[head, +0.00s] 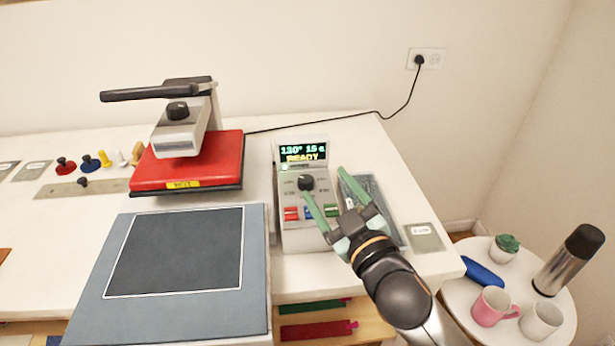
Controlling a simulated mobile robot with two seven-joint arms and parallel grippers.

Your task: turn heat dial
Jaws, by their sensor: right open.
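The heat dial, a black knob (306,183), sits on the front of the grey control box (306,243), below a display (303,152) reading "130° 15 s READY". My right gripper (324,184) is open in front of the box. Its left green finger reaches up close to the dial; I cannot tell whether it touches. The other finger is to the right of the box, over a dark tray. Red, blue and green buttons sit below the dial, partly hidden by the finger. My left gripper is not in view.
A red heat press (186,163) with a black handle stands left of the box, behind a grey platen (90,290). A cable runs to a wall socket (426,59). A round side table (456,300) at the right holds mugs (491,307) and a flask (569,260).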

